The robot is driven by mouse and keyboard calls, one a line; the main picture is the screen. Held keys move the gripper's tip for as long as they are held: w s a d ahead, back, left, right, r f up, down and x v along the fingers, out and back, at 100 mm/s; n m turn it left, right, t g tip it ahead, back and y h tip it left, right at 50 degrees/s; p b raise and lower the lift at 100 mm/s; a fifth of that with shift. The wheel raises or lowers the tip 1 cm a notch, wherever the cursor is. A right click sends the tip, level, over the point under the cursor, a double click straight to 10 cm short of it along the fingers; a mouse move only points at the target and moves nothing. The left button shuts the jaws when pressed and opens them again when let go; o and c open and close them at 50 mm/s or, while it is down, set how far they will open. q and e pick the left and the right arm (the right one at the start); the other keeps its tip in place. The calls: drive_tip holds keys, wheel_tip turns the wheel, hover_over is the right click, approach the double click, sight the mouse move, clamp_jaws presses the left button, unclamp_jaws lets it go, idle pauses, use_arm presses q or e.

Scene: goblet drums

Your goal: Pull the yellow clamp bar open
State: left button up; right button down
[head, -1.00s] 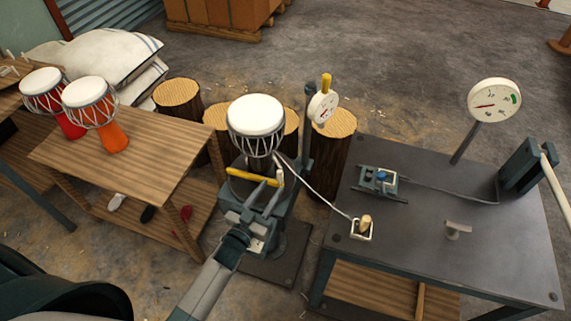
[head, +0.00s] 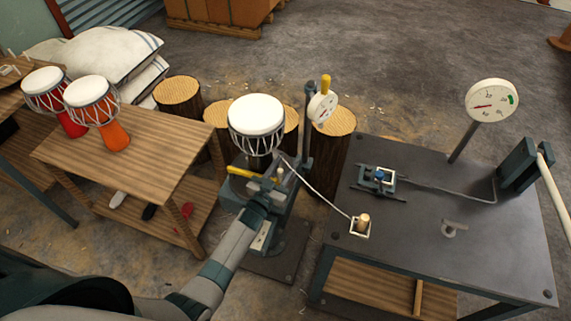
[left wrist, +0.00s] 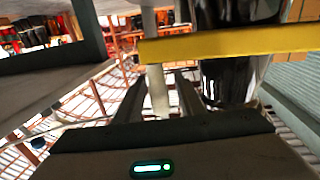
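The yellow clamp bar (head: 238,171) lies across the front of the drum stand, below a white-headed goblet drum (head: 256,118). My left gripper (head: 272,181) is at the bar's right end and hides part of it. In the left wrist view the yellow bar (left wrist: 235,44) crosses the upper right, in front of a dark glossy drum body. A pale upright handle (left wrist: 157,92) at the bar's left end stands between my left gripper's fingers (left wrist: 160,95). The fingers look apart, with gaps beside the handle; contact is not clear. My right gripper is not in view.
A dark metal table (head: 440,215) with a dial gauge (head: 491,99) stands at the right. A cord runs from the stand to a wooden peg (head: 362,220) there. A small dial (head: 322,107) is beside the drum. A wooden bench (head: 150,150) with two drums is left; log stumps stand behind.

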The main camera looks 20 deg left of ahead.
use_arm(q)
clamp_jaws()
drive_tip(key=shift+s, duration=0.2)
